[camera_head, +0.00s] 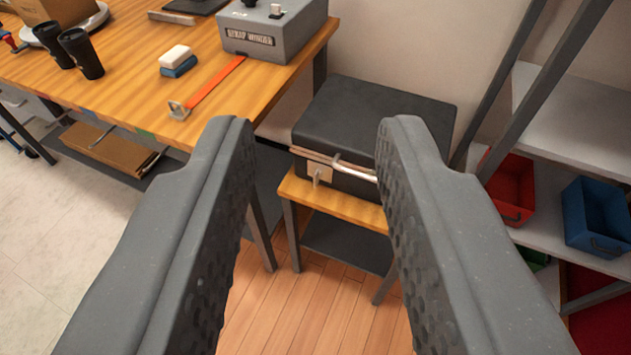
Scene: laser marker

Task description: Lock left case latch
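A dark grey case (375,120) with a metal band along its front stands on a small wooden stand. Its lid looks shut. The left latch (318,173) is a small pale metal plate on the case's front, low at the left; whether it is locked cannot be told. A silver handle (352,168) runs along the front to its right. The right end of the front is hidden behind my right finger. My gripper (318,140) is open and empty, its two fingers spread wide in the foreground, with the case seen beyond and between them.
A wooden workbench (135,50) at the left holds a grey strap winder (273,32) with an orange strap, a sponge and black cups. A shelf at the right holds a red bin (512,190) and a blue bin (597,215). Wooden floor (300,315) in front of the stand is clear.

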